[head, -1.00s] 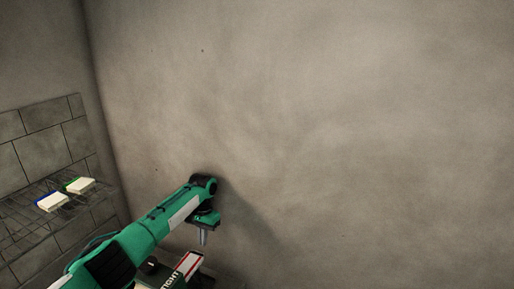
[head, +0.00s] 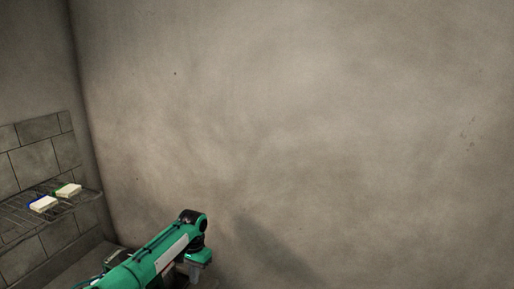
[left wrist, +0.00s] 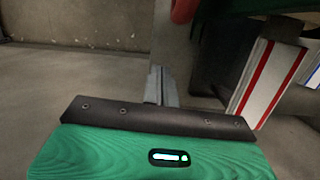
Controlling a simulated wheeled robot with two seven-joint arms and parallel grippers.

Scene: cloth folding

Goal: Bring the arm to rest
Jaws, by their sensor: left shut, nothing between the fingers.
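My left arm, green with black joints, comes in at the bottom of the head view and bends down at the wrist. My left gripper (head: 196,270) hangs below that wrist, low in the picture and partly hard to make out. In the left wrist view its grey fingers (left wrist: 160,88) are together, with nothing between them. They point out over grey floor and touch nothing that I can see. My right gripper is not in view. No cloth shows in either view.
A wire shelf (head: 20,213) on the tiled wall at the left holds a blue-edged white block (head: 43,204) and a green-edged white block (head: 69,190). A bare grey wall (head: 330,130) fills the rest of the head view. Open floor (left wrist: 75,75) shows in the left wrist view.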

